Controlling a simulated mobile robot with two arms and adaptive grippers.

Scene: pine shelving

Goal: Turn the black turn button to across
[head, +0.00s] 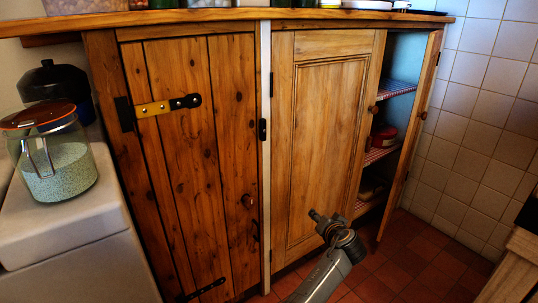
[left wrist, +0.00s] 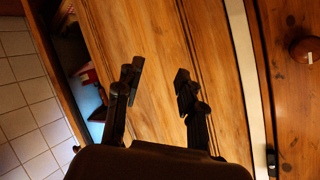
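The black turn button (head: 263,129) sits on the white post (head: 265,180) between the plank door (head: 190,150) and the panelled door (head: 320,140). It stands upright, its long side along the post. In the left wrist view, which is upside down, a dark piece at the lower right edge (left wrist: 271,158) looks like it, partly cut off. My left gripper (head: 316,216) is low in front of the panelled door, below and right of the button and well apart from it. In the left wrist view its fingers (left wrist: 160,72) are spread with nothing between them. My right gripper is not in view.
A wooden knob (head: 247,201) sticks out of the plank door. At the right, a narrow door (head: 411,120) stands open beside shelves holding a red item (head: 383,137). A glass jar (head: 57,170) stands on the white surface at left. Space before the post is clear.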

